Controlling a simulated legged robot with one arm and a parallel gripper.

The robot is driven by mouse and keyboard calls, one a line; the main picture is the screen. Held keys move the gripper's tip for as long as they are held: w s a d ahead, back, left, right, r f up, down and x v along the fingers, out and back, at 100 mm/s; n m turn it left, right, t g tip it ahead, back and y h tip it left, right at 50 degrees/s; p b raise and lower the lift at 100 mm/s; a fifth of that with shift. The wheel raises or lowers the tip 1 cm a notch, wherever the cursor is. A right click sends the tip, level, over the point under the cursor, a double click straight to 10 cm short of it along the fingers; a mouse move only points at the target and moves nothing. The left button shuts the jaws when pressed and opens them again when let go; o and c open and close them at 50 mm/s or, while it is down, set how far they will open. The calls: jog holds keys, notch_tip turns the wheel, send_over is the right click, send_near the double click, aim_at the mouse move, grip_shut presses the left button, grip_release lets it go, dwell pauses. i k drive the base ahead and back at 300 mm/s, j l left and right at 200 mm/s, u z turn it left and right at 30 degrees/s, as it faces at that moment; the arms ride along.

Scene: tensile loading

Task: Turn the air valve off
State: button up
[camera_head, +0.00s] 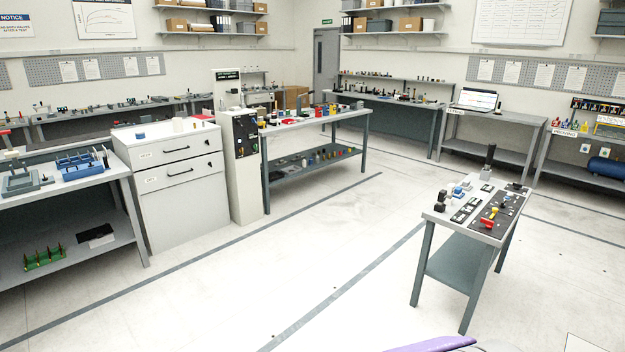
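I cannot pick out the air valve for certain at this distance. A blue cylindrical tank (606,168) lies on the lower shelf of the bench at the far right edge, and no valve handle can be made out on it. A small red and yellow part (488,223) sits on the dark panel of the near right table (432,213); I cannot tell what it is. My gripper is not in view.
Open floor (340,240) lies between the near table and the benches. A white drawer cabinet (185,195) and a grey control cabinet (243,165) stand at left centre. A laptop (476,100) sits on a back bench. A closed grey door (327,62) is behind.

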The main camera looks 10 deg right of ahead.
aim_at(490, 224)
jog(key=i+z, duration=0.3)
jog(key=z, duration=0.15)
jog(key=i+j+z, duration=0.25)
jog(key=z, duration=0.2)
jog(key=i+j+z, duration=0.25)
jog(key=z, duration=0.2)
jog(key=i+j+z, duration=0.3)
jog(key=z, duration=0.15)
jog(key=i+j+u, duration=0.1)
jog(key=i, duration=0.2)
jog(key=i+j, duration=0.15)
jog(key=i, duration=0.2)
jog(key=i+l+u, duration=0.15)
jog(key=i+u, duration=0.15)
jog(key=i, duration=0.2)
jog(key=i+l+u, duration=0.25)
jog(key=i, duration=0.2)
jog(key=i+l+u, duration=0.3)
jog(key=i+l, duration=0.1)
jog(key=i, duration=0.05)
